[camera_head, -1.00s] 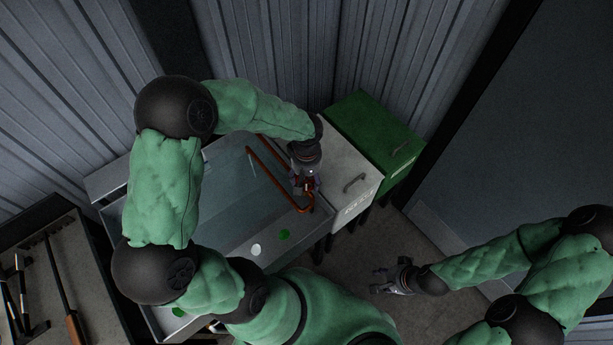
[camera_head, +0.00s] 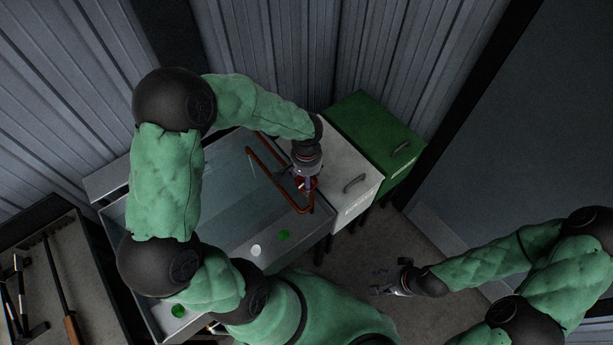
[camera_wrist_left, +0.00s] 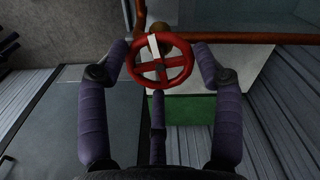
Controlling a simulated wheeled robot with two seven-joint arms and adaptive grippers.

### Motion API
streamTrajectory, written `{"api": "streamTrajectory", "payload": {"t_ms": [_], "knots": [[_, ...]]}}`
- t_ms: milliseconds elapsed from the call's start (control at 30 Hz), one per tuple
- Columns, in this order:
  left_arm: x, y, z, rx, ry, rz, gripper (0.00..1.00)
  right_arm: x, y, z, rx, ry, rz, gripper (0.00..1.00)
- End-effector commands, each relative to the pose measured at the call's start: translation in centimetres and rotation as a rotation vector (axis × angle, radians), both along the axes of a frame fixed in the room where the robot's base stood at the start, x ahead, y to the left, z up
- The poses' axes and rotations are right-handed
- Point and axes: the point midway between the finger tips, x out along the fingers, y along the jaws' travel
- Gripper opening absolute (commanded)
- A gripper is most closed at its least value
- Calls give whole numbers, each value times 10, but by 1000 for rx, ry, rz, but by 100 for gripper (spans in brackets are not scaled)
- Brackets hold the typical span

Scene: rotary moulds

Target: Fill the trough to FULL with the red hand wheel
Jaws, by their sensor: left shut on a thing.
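The red hand wheel (camera_wrist_left: 160,63) sits on a brass valve on the copper pipe, and a white strip shows at its rim. My left gripper (camera_wrist_left: 161,68) has its purple fingers closed on opposite sides of the wheel. In the head view this gripper (camera_head: 306,183) covers part of the wheel (camera_head: 312,185). The trough (camera_head: 225,249) holds clear bluish water to the left of the wheel; a FULL mark cannot be made out. My right gripper (camera_head: 384,283) is open and empty above the floor.
A copper pipe (camera_head: 265,170) runs over the trough. Green (camera_head: 284,235) and white (camera_head: 256,250) round pieces show near its front. A grey-white cabinet (camera_head: 345,165) and a green one (camera_head: 375,125) stand right of it.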

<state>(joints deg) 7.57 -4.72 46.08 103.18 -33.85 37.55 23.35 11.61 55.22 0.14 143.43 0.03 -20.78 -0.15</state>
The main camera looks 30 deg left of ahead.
Motion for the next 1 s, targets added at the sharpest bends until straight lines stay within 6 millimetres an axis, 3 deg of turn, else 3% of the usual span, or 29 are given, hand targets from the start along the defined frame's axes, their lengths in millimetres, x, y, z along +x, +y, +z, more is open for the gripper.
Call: {"api": "streamTrajectory", "payload": {"t_ms": [400,933,967,1000], "knots": [[-4,-1,-3,-1,12,-185,33,0,0,2,0,0,0,40],[-4,-1,-3,-1,13,-210,33,0,0,2,0,0,0,40],[-4,-1,-3,-1,13,-210,69,0,0,2,0,0,0,40],[-4,-1,-3,-1,13,-210,80,0,0,2,0,0,0,40]]}}
